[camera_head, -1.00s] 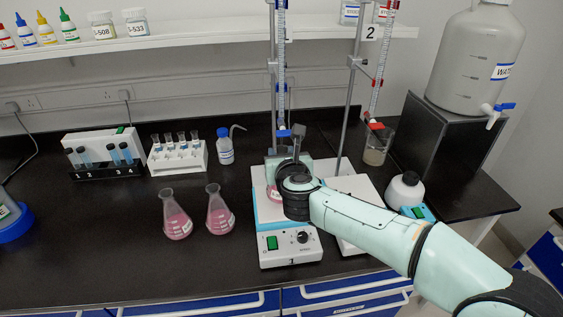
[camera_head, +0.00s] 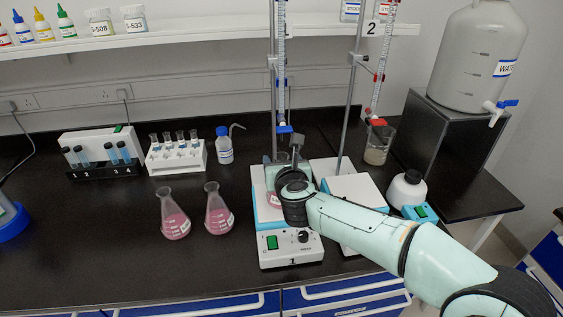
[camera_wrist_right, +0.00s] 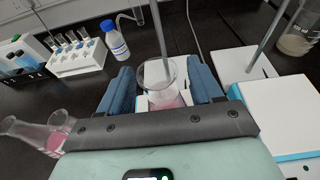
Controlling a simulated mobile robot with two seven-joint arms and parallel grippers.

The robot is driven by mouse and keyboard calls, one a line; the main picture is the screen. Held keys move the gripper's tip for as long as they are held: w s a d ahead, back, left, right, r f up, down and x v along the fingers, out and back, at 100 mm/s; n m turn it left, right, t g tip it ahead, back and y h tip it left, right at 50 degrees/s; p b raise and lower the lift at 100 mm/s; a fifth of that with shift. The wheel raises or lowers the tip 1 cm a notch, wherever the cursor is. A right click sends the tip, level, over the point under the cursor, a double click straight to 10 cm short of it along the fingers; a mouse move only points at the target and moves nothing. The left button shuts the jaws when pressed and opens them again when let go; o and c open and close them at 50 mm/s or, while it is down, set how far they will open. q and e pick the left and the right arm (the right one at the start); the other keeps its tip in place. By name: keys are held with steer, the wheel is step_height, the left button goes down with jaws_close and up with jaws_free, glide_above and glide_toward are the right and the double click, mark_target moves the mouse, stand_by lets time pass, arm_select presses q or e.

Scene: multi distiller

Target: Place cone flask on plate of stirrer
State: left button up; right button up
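A cone flask with pink liquid (camera_head: 274,199) is on the white plate of stirrer 1 (camera_head: 264,216), partly hidden by my right gripper (camera_head: 283,173). In the right wrist view, this glass (camera_wrist_right: 163,101) sits between the two blue fingers of my right gripper (camera_wrist_right: 163,90), with narrow gaps beside it, so the fingers look open around it. Its base is hidden by the gripper body. Two more pink cone flasks, a left one (camera_head: 174,222) and a right one (camera_head: 217,217), stand upright on the bench left of the stirrer. My left gripper is not in view.
Stirrer 2 (camera_head: 355,190) stands to the right, with a burette stand (camera_head: 351,110) behind. A burette (camera_head: 281,75) hangs above stirrer 1. A tube rack (camera_head: 176,157) and blue-capped bottle (camera_head: 224,148) stand behind. The front-left bench is clear.

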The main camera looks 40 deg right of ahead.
steer(key=p+v, duration=0.1)
steer(key=v, duration=1.1)
steer(key=shift+r, duration=0.1)
stand_by(0.4)
